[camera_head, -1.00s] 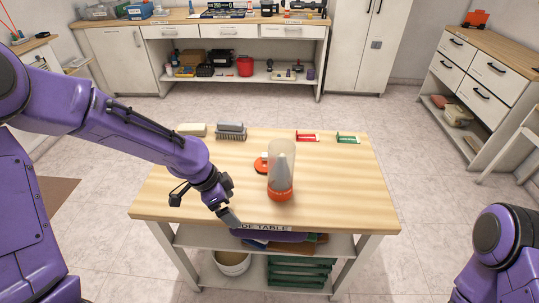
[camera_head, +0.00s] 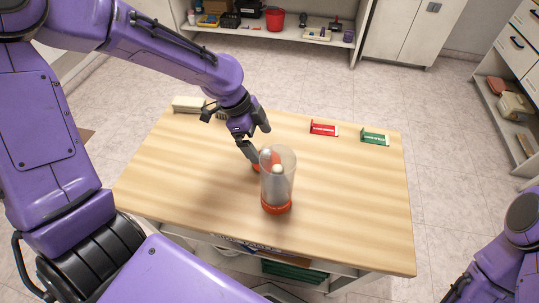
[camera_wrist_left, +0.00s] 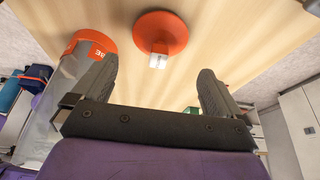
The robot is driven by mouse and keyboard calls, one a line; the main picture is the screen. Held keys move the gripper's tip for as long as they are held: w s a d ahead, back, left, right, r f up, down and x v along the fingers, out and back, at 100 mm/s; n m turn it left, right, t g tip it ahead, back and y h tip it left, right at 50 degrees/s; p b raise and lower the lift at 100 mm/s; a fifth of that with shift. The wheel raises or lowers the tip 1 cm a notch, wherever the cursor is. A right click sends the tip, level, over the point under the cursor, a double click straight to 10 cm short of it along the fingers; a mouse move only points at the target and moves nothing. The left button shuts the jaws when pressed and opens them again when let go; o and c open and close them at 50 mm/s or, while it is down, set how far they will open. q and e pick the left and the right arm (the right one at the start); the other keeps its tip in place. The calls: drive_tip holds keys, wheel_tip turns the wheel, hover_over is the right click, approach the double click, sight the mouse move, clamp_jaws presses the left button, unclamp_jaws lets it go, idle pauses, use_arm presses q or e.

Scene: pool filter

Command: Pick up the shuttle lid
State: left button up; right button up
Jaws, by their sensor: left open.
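The shuttle lid, an orange disc (camera_head: 256,165) with a small white block at its centre, rests on the table. In the head view it is mostly hidden behind the clear cylinder and my left gripper. In the left wrist view the lid (camera_wrist_left: 160,32) shows fully, ahead of and between the fingers. My left gripper (camera_head: 256,140) is open and empty, just above and behind the lid; its two fingers (camera_wrist_left: 157,70) are spread wide. The clear shuttle cylinder (camera_head: 278,180) with an orange base stands upright beside the lid.
The clear cylinder stands close to my left fingers. A red holder (camera_head: 323,129) and a green holder (camera_head: 374,138) lie at the table's back right. A pale block (camera_head: 188,104) lies at the back left. The wooden table's (camera_head: 350,205) right side and front left are clear.

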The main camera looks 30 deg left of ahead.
use_arm(q)
drive_tip(key=x, duration=0.6)
drive_tip(key=shift+d+f, duration=0.25)
drive_tip(key=shift+f, duration=0.1)
drive_tip(key=c, duration=0.9)
